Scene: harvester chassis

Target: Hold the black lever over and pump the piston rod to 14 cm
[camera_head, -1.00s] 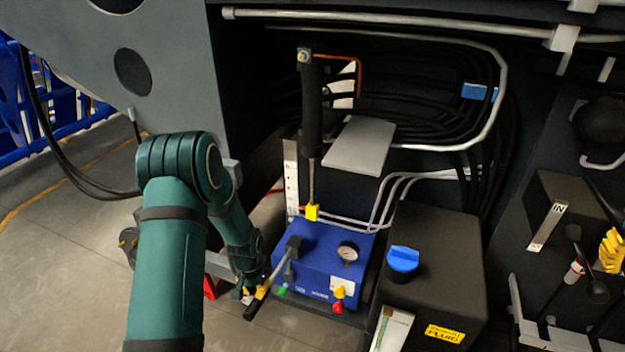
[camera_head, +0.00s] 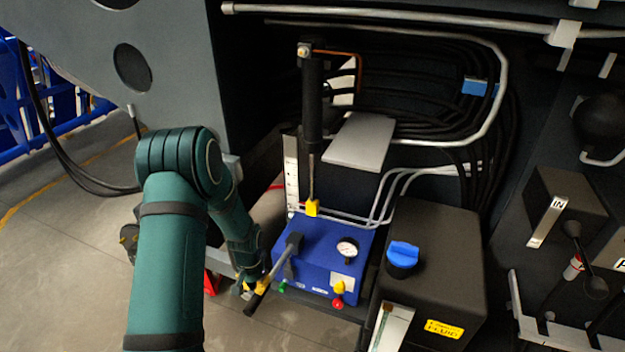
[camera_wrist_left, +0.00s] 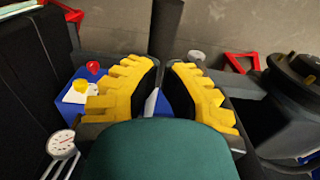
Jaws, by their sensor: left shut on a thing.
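My left gripper (camera_head: 252,284) is low in front of the blue pump box (camera_head: 322,262), its yellow fingers shut on the pump handle (camera_head: 256,303). In the wrist view its yellow-padded fingers (camera_wrist_left: 161,88) are on both sides of the dark handle bar (camera_wrist_left: 166,28). The piston rod (camera_head: 312,178) hangs down from a black cylinder (camera_head: 312,100) and ends in a yellow tip (camera_head: 312,208), beside a white scale (camera_head: 291,178). The scale's marks are too small to read. A black lever (camera_head: 573,230) stands at the right by a plate marked IN. My right gripper is out of view.
A black tank (camera_head: 440,262) with a blue cap (camera_head: 403,255) stands right of the pump box. The box carries a gauge (camera_head: 347,249) and a red knob (camera_head: 338,302). A grey plate (camera_head: 360,140) and pipes lie behind. Open floor is at the left.

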